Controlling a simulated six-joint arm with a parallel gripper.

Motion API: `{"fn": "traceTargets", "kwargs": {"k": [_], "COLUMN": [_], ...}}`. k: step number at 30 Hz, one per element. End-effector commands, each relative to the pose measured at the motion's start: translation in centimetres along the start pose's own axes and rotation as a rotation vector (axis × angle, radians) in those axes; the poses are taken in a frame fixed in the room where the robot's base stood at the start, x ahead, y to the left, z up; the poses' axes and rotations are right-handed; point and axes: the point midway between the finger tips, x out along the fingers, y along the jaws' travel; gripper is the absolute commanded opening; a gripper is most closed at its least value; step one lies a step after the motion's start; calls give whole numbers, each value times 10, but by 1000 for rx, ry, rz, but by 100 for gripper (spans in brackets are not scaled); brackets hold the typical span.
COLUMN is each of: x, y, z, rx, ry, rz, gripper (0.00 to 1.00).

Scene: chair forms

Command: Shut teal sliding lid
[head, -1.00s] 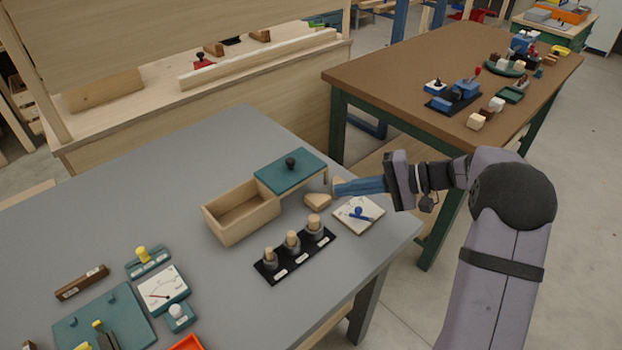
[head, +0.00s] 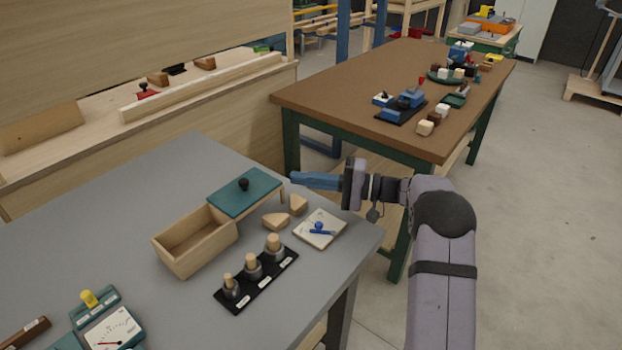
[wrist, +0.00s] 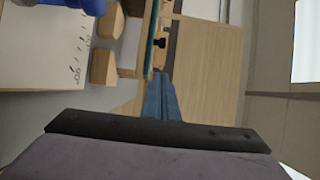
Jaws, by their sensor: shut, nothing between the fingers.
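The box's interior is exposed and looks empty. My gripper (head: 293,177) is shut and empty, its blue fingers pointing left, just right of the lid's far right end.
Two wooden wedges (head: 276,221) and a white pad with a blue item (head: 320,229) lie near the lid's right side. A black rack with three wood-topped pegs (head: 257,279) stands in front. The grey table (head: 130,215) is clear left of the box.

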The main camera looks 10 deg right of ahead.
Motion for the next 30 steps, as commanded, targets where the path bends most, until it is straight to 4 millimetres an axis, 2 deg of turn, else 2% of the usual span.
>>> {"fn": "traceTargets", "kwargs": {"k": [3,10,19,30], "x": [24,65,86,90], "y": [-2,-1,-1,0], "z": [1,1,24,29], "rx": [0,0,1,0], "ry": [-4,-4,-1,0], "rz": [1,1,1,0], "gripper": [0,0,0,0]}}
